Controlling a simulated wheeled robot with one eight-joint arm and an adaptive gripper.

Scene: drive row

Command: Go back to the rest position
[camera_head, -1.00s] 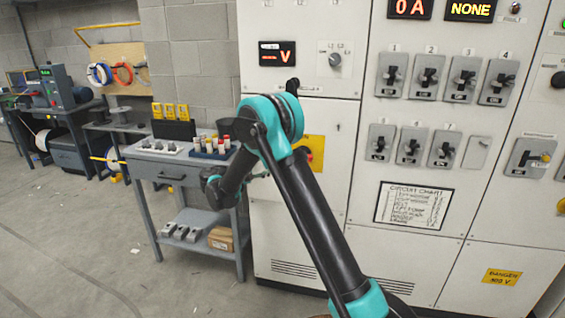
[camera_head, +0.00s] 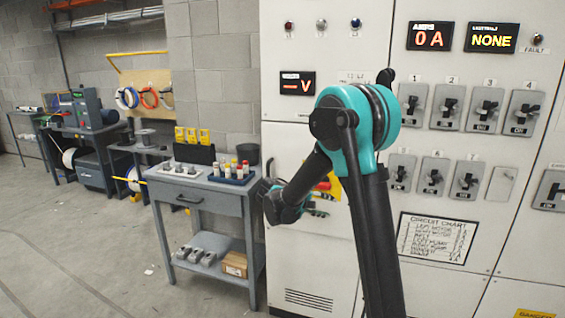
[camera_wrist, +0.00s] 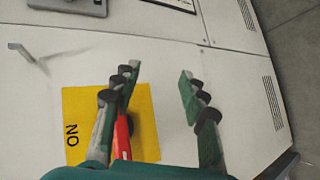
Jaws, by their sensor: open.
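My gripper (camera_wrist: 158,84) is open, with its two green fingers with dark pads apart and bare panel between them in the wrist view. Beyond the left finger is a yellow plate (camera_wrist: 78,108) marked ON, with a red handle (camera_wrist: 122,138) partly hidden by that finger. I cannot tell whether the finger touches the handle. In the head view my arm is bent, its teal elbow high in front of the white cabinet (camera_head: 300,130).
The cart carries a blue tray of fuse-like cylinders (camera_head: 235,176) and yellow boxes. Numbered breaker switches (camera_head: 487,109) and a circuit chart (camera_head: 432,237) are on the cabinet right of my arm. Displays read 0 A and NONE. Open floor (camera_head: 110,265) lies at left.

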